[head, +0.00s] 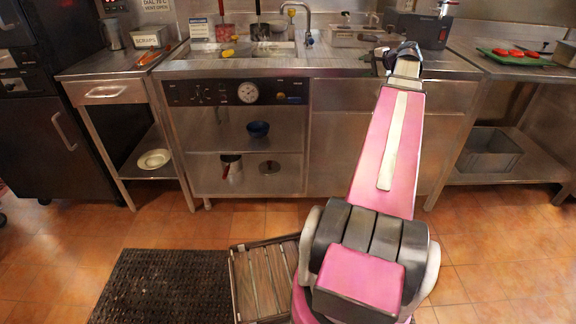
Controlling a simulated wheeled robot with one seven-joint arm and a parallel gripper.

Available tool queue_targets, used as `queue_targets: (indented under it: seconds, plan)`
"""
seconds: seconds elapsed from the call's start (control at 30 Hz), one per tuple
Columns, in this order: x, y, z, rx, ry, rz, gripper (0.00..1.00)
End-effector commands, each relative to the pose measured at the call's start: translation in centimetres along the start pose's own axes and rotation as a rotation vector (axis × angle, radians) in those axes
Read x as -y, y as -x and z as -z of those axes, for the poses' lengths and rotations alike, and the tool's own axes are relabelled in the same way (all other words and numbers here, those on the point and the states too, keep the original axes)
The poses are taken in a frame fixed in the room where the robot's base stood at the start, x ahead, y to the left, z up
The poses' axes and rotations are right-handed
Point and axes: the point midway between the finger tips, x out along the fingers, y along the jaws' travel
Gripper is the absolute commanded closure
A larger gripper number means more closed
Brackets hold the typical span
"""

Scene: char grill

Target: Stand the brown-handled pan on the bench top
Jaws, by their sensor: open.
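My gripper (386,58) is at the far end of my raised arm, above the right part of the bench top and well up and right of the pan. It is open; its fingers are small and partly hidden by my wrist.
A sink (262,49) with a tap is at the back. A wooden slatted crate (262,280) and black mat (160,287) lie on the floor.

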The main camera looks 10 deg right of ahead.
Motion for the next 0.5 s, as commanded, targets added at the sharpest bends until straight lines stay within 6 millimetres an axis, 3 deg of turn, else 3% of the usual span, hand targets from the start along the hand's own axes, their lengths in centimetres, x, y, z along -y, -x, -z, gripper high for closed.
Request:
queue_targets:
  seconds: [0.03, 0.2, 0.3, 0.5]
  plan:
    - [-2.1, -2.7, -2.4, 0.027, 0.033, -0.059, 0.48]
    - [-8.4, -9.5, -8.7, 0.101, 0.169, -0.252, 0.48]
    - [-12.1, -12.6, -12.6, 0.151, 0.259, -0.361, 0.48]
    - [-19.5, -16.9, -20.4, 0.263, 0.464, -0.572, 0.48]
